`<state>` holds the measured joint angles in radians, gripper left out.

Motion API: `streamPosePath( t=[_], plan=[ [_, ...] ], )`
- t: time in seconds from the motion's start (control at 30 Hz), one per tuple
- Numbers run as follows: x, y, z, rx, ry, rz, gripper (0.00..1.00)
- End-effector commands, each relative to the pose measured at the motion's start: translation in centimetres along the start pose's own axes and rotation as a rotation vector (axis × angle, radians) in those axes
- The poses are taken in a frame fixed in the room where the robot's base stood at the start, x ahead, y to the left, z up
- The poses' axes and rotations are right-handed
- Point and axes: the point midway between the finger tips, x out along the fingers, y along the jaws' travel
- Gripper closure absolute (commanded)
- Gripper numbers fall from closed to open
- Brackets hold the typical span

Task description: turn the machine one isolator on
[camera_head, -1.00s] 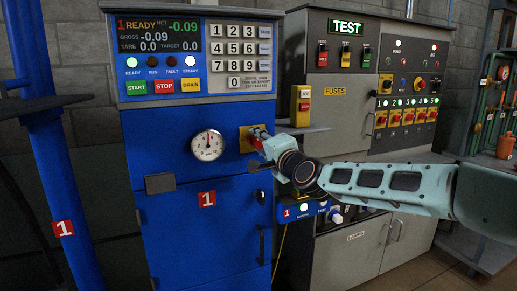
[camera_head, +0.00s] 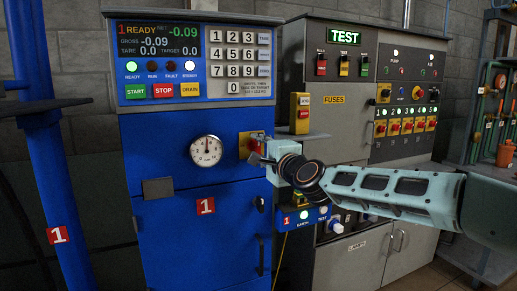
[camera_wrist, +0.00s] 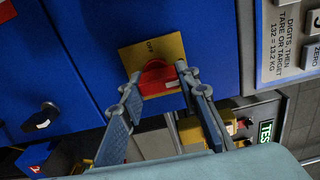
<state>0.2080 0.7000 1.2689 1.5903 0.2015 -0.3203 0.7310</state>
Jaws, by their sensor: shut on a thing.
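The machine one isolator is a red knob (camera_wrist: 157,77) on a yellow plate (camera_wrist: 172,50) fixed to the blue cabinet. The word OFF shows on the plate above the knob in the wrist view. My gripper (camera_wrist: 159,73) has one finger on each side of the knob and is shut on it. In the head view my gripper (camera_head: 259,150) reaches the cabinet's right side from the right and covers most of the knob. The yellow plate (camera_head: 244,147) shows just left of it. The knob's exact angle is hard to tell.
The blue cabinet carries a round gauge (camera_head: 206,151), a display panel (camera_head: 158,40) and a black latch (camera_wrist: 41,116). A yellow box with a red button (camera_head: 300,113) stands close above my wrist. A grey cabinet (camera_head: 340,107) with switches is on the right.

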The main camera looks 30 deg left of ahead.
Motion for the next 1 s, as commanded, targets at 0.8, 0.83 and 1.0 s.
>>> streamPosePath(
  t=[0.8,0.83,1.0],
  plan=[
    [-1.4,0.0,-0.2,-0.002,0.001,0.001,0.52],
    [-1.8,0.0,-0.1,-0.002,0.001,0.001,0.52],
    [-4.0,0.0,-0.2,-0.001,0.002,0.001,0.52]
  ],
)
